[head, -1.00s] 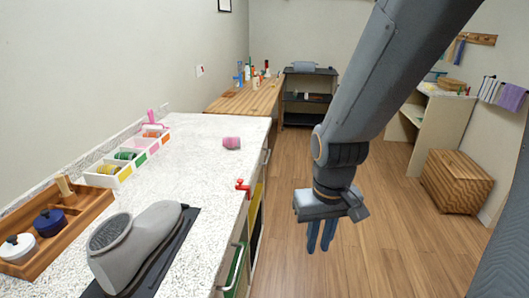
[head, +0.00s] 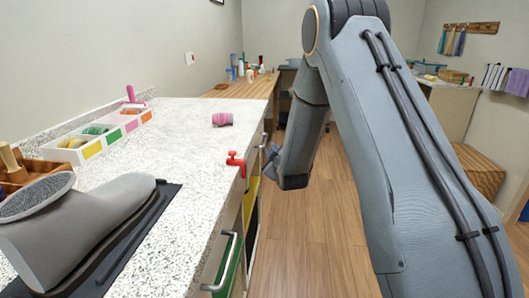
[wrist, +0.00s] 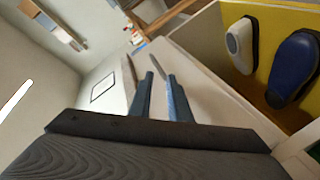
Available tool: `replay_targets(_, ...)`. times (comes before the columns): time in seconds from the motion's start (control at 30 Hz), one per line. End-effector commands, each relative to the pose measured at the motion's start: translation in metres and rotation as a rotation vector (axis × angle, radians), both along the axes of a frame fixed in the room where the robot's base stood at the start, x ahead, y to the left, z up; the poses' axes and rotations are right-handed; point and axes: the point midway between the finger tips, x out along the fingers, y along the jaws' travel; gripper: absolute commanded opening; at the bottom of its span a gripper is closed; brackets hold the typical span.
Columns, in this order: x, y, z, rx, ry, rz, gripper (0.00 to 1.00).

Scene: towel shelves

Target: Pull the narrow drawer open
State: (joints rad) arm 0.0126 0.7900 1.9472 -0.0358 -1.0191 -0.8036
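A cabinet front runs below the white speckled counter (head: 185,150). A slim metal handle (head: 264,141) shows at its far end, and a larger handle (head: 221,262) is nearer me. Which drawer is the narrow one is hard to tell from this angle. My gripper (head: 269,156) is at the cabinet front, close to the far handle; contact cannot be told. In the wrist view, the two blue-grey fingers (wrist: 162,92) stand apart with a gap, and nothing is clearly held. Thin metal pieces (wrist: 131,73) show just past the fingertips.
A yellow-lined compartment (wrist: 258,85) in the cabinet holds a dark blue rounded object (wrist: 294,68) and a pale one (wrist: 240,42). A red tap-like fitting (head: 236,162) sticks out at the counter edge. A pink roll (head: 222,119) lies on top. Wooden floor (head: 325,230) is clear.

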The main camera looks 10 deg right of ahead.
Motion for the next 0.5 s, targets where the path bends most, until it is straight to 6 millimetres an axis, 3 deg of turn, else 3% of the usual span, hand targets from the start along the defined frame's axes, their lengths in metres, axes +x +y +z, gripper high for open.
replay_targets(0.03, 0.013, 0.0, -0.016, -0.035, -0.061, 0.006, 0.17)
replay_targets(0.2, 0.035, 0.0, -0.025, -0.135, -0.241, 0.011, 0.17)
replay_targets(0.5, 0.042, 0.0, -0.028, -0.203, -0.364, 0.003, 0.17)
